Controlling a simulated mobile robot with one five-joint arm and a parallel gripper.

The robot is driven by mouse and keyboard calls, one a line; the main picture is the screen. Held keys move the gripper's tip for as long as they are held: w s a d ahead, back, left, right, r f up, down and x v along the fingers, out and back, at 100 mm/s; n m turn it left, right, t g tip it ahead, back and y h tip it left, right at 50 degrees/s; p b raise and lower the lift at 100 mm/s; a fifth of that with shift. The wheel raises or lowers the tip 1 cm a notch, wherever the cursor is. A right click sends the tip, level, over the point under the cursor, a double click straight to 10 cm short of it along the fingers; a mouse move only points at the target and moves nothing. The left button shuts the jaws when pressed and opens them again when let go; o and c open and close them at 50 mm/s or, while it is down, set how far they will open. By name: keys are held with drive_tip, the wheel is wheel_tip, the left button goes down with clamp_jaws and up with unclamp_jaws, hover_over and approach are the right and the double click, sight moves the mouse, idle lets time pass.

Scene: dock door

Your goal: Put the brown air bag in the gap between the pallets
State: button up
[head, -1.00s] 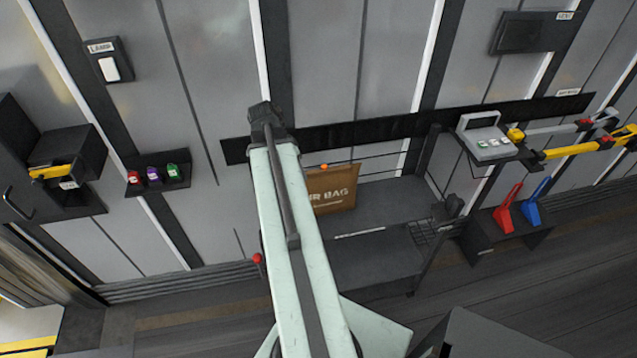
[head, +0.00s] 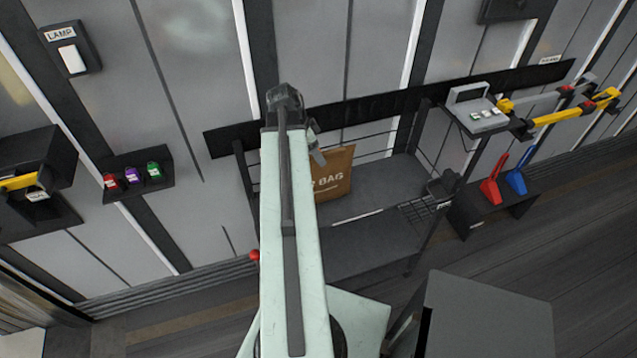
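The brown air bag (head: 335,180) stands upright on the upper shelf of a dark rack (head: 370,208) against the wall. Its left part is hidden behind my arm, and only part of its lettering shows. A small grey part of my gripper (head: 317,150) shows just right of my arm's far end, by the bag's upper left edge in the picture. Most of the gripper is hidden behind the arm. I cannot tell whether it touches the bag or is open. The pallets and the gap are not in view.
Red, purple and green bottles (head: 132,177) sit on a small shelf at left, below a lamp switch (head: 71,52). A grey box with buttons (head: 478,108), yellow bars (head: 575,108), and red and blue wedges (head: 492,186) are at right. A grey block (head: 485,318) stands in the right foreground.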

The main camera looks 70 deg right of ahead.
drive_tip(key=b, duration=0.4)
hover_over(318, 179)
drive_tip(key=d, duration=0.2)
wheel_tip(318, 179, down, 4)
drive_tip(key=f, duration=0.1)
drive_tip(key=shift+s+d+r+p, duration=0.15)
drive_tip(key=shift+d+r+p, duration=0.05)
drive_tip(key=shift+r+p, duration=0.2)
clamp_jaws()
